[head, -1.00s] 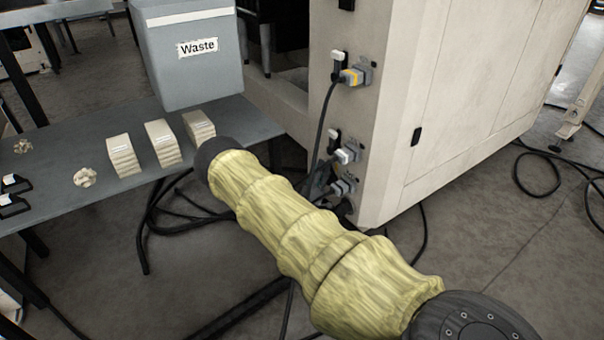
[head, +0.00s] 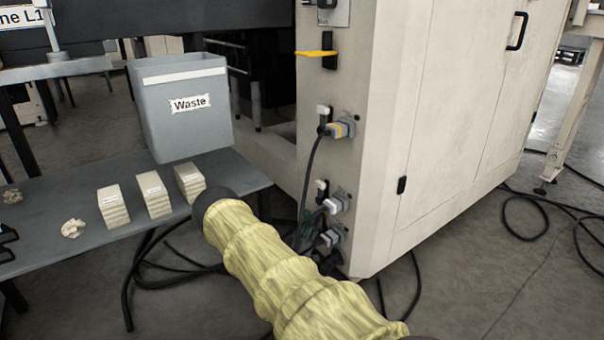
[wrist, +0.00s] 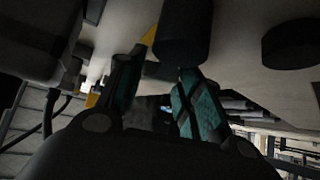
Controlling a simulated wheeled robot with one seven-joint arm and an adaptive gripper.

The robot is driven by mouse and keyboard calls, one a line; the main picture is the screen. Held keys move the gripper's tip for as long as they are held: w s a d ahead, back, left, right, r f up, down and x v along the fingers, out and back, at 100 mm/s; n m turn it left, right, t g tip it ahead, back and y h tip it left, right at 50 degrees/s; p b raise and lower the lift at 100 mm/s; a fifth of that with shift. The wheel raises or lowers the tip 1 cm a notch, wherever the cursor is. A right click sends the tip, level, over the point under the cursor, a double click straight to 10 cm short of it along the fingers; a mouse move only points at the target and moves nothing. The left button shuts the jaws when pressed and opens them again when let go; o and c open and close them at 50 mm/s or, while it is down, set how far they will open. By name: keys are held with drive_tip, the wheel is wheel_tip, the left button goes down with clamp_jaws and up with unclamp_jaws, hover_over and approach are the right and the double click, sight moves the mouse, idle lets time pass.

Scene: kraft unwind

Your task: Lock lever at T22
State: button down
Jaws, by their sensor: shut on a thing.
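A column of sockets runs down the machine's side panel in the head view. The top socket holds a yellow-and-grey plug (head: 341,129) with a white-tipped lever (head: 323,115) above it. Below it is a grey plug (head: 336,205) with a similar lever (head: 321,187), and below that another grey plug (head: 331,238). The socket labels are too small to read, so I cannot tell which is T22. My gripper (head: 306,228) is at the lowest plugs, mostly hidden behind my sleeved arm. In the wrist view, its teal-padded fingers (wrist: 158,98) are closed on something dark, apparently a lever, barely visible.
A black cable (head: 308,175) hangs from the top plug close to my gripper. A grey table (head: 60,225) with paper stacks and a Waste bin (head: 185,130) stands left. A yellow handle (head: 316,53) juts from the panel above. Cables lie on the floor.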

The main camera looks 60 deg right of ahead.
idle(0.5)
drive_tip(key=c, duration=1)
unclamp_jaws()
drive_tip(key=shift+o, duration=0.2)
drive_tip(key=shift+a+f, duration=0.1)
drive_tip(key=v, duration=1.2)
